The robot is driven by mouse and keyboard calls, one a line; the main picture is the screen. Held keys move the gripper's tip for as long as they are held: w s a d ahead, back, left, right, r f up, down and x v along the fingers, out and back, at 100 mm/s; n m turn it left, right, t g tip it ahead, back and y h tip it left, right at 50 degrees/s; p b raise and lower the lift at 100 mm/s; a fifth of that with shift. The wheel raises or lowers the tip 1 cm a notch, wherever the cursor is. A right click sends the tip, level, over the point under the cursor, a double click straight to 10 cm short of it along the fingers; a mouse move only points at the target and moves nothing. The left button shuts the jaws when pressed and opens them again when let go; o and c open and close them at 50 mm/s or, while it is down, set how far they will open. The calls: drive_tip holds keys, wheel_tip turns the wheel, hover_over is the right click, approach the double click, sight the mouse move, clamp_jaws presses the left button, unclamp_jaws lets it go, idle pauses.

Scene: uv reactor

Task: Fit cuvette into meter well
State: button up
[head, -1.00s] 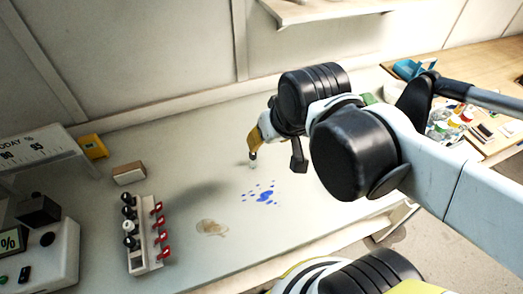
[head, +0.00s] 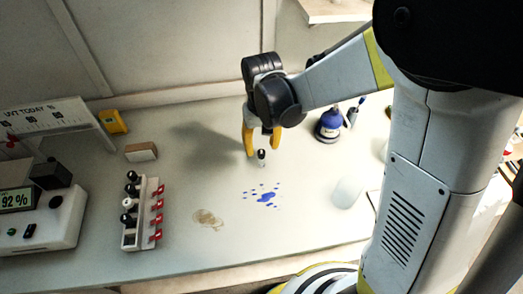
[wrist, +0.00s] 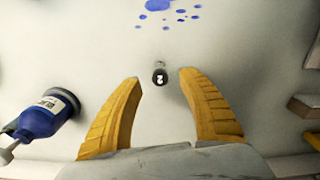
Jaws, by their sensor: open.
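A small cuvette (head: 261,158) with a black cap stands on the bench. In the wrist view the cap of the cuvette (wrist: 160,77) shows a white "2". My gripper (head: 262,150) points down over it, its yellow fingers open on either side. In the wrist view the cuvette is between and slightly beyond the fingertips of my gripper (wrist: 160,80), touching neither. The meter (head: 40,228) is at the far left with a green "92 %" display and a black block (head: 50,174) on top.
A white rack (head: 143,215) with several capped cuvettes and red tags stands between the meter and the cuvette. Blue spots (head: 265,197) and a brown stain (head: 208,219) mark the bench. A blue bottle (head: 328,126) stands to the right, a tan block (head: 141,152) to the left.

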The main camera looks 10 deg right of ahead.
sight(262, 160)
drive_tip(key=f+b, duration=0.1)
drive_tip(key=f, duration=0.4)
drive_tip(key=f+b, duration=0.1)
drive_tip(key=f, duration=0.2)
drive_tip(key=shift+w+b, duration=0.3)
drive_tip(key=shift+b, duration=0.05)
drive_tip(key=shift+r, duration=0.1)
clamp_jaws()
